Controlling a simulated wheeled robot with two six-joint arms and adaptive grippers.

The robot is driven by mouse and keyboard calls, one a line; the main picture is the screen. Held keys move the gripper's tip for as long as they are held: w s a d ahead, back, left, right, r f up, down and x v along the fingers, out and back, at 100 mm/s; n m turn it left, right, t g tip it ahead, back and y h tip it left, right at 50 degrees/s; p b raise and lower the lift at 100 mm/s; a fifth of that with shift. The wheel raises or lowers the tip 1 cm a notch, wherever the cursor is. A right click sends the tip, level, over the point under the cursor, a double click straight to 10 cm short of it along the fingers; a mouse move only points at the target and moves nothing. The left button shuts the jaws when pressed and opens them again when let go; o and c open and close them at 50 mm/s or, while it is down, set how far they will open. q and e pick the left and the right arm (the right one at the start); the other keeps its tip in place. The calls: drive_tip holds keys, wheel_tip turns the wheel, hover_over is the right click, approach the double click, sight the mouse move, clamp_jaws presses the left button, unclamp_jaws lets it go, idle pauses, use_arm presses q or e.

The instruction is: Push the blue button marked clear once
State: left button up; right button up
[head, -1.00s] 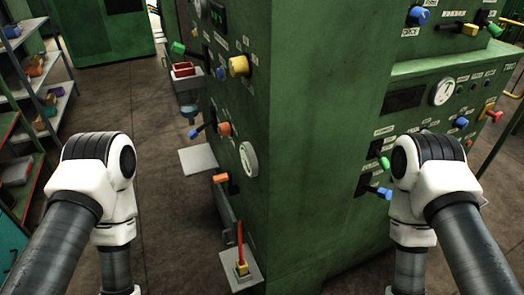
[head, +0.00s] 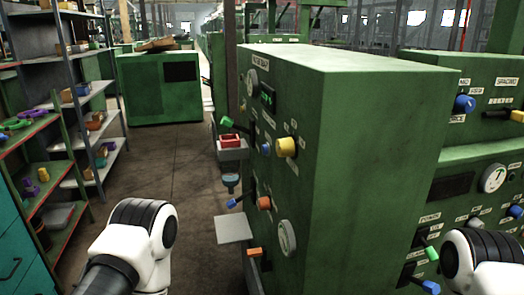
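Several blue controls show on the green machines, and none has a label I can read as clear. One blue knob (head: 465,103) is on the upper right panel, and a blue cap (head: 515,211) is lower on the right panel. A blue-tipped lever (head: 430,286) is at the bottom right. Another blue-tipped lever (head: 236,202) is on the left side of the near cabinet. Both my arms show only as white and black joints at the bottom left and bottom right. Both grippers are out of view, and my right arm hides part of the right panel.
The large green cabinet (head: 375,150) fills the middle. Its left side carries a yellow knob (head: 286,147), a red box (head: 230,140) and a projecting grey plate (head: 234,229). Loaded shelves (head: 62,125) line the left. Brown floor (head: 165,175) between them is clear.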

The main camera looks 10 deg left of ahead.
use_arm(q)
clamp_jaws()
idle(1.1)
